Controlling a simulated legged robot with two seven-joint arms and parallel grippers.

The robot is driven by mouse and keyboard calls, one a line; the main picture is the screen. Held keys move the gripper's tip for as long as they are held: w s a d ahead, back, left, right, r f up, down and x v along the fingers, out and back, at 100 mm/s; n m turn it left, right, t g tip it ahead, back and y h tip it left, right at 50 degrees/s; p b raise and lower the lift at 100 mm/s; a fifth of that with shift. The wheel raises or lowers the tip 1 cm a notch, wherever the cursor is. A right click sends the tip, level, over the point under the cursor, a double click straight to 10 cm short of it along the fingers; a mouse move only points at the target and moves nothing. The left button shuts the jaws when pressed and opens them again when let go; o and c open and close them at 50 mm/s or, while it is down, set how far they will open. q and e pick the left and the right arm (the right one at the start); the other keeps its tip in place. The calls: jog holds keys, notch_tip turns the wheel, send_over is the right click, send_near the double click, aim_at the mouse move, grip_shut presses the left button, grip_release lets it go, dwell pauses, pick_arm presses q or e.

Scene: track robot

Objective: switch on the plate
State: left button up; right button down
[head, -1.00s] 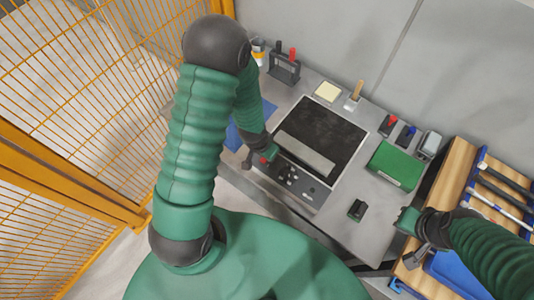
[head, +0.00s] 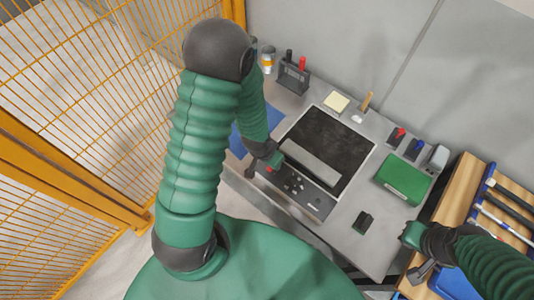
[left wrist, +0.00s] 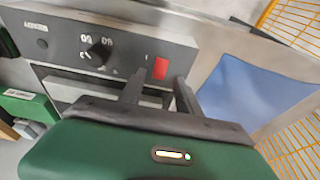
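The plate (head: 350,141) is a black-topped device on the grey table, with a pale bar lying across it. Its front control panel (head: 308,197) carries dark knobs and a red switch (head: 268,169). In the left wrist view the red switch (left wrist: 160,68) shows just beyond and between the fingertips of my left gripper (left wrist: 160,82). Those fingers are apart and hold nothing; I cannot tell whether they touch the switch. A dark knob (left wrist: 100,52) is to its left. My right gripper (head: 418,262) hangs near the table's right front edge, away from the plate; its finger opening is unclear.
A green box (head: 403,179) and a small dark block (head: 363,221) lie right of the plate. A holder with red and black handles (head: 293,76) stands behind. A blue sheet (left wrist: 255,88) is beside the panel. A wooden tool rack (head: 462,190) is at right, orange fencing at left.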

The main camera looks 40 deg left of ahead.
pick_arm(q)
jog(key=p+v, duration=0.4)
jog(key=v, duration=1.1)
jog(key=shift+d, duration=0.1)
jog(key=s+d+r+b, duration=0.1)
jog(key=d+r, duration=0.3)
jog(key=d, duration=0.1)
jog(key=shift+n, duration=0.4)
jog(key=shift+w+a+f, duration=0.1)
jog(key=shift+a+f, duration=0.05)
